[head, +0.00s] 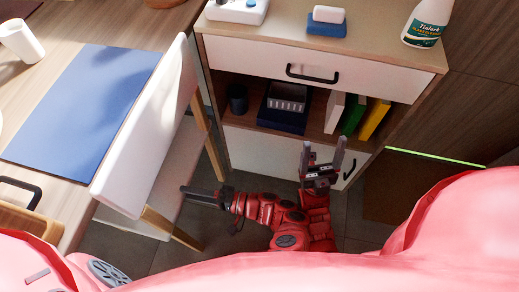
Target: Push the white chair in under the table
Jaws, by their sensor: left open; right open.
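The white chair (146,128) stands upright at the right edge of the wooden table (62,18). Its tilted backrest overlaps the table edge in the head view, and part of its white seat and wooden legs show lower down. How far the seat is under the table is hidden. My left gripper (190,191) is open, side-on, with its dark fingers pointing left close to the chair's seat and legs; I cannot tell whether it touches. My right gripper (323,150) is open and empty, its fingers pointing up the picture before the cabinet.
A blue mat (80,108) and a white cup (21,41) are on the table. A wooden cabinet (255,58) with white drawers, books and a box stands ahead, carrying a bottle (427,22) and a sponge (326,25). Dark floor (208,215) shows between chair and cabinet.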

